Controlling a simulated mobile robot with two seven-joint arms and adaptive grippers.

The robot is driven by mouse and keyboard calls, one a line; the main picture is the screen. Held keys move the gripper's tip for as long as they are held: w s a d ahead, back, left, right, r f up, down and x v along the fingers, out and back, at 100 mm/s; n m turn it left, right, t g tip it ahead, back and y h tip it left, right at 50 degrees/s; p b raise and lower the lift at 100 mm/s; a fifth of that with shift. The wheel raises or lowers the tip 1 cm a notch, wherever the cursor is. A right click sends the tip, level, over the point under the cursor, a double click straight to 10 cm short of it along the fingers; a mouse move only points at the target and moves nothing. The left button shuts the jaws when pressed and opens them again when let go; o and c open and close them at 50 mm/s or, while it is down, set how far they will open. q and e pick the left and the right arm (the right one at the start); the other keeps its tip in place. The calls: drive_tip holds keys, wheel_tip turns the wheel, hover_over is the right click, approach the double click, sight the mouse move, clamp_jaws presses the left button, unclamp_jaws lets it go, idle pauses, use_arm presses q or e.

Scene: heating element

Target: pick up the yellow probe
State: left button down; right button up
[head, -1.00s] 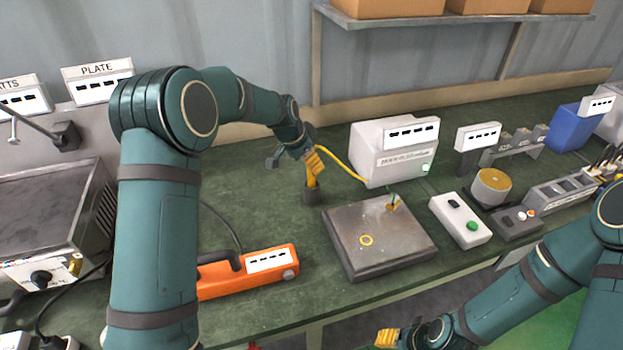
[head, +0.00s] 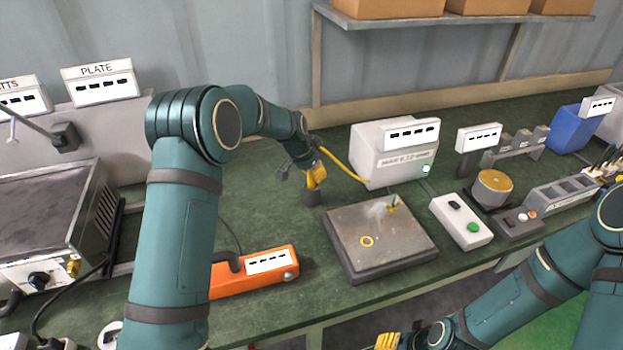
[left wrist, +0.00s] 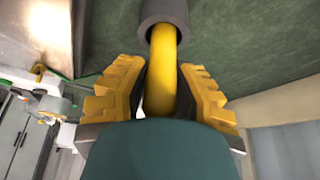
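The yellow probe (left wrist: 163,75) stands in a dark round holder (left wrist: 165,12) on the bench. In the head view the holder (head: 312,197) shows just below my left gripper (head: 316,175), which hides most of the probe. In the left wrist view the two yellow-and-black fingers of my left gripper (left wrist: 163,88) straddle the probe, one on each side. They look slightly apart from it, with narrow gaps. My right gripper (head: 386,342) is at the bottom edge, away from the probe and partly cut off; its opening cannot be made out.
A yellow cable (head: 343,166) runs to the white box (head: 380,150). A grey hot plate (head: 375,245) with a small yellow ring lies right of the holder. An orange device (head: 255,275) lies in front. A control box (head: 460,220) stands right of the plate. Bench behind the holder is clear.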

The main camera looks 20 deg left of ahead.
idle(0.3)
use_arm(q)
wheel_tip(320, 180, up, 10)
drive_tip(key=shift+p, duration=0.7)
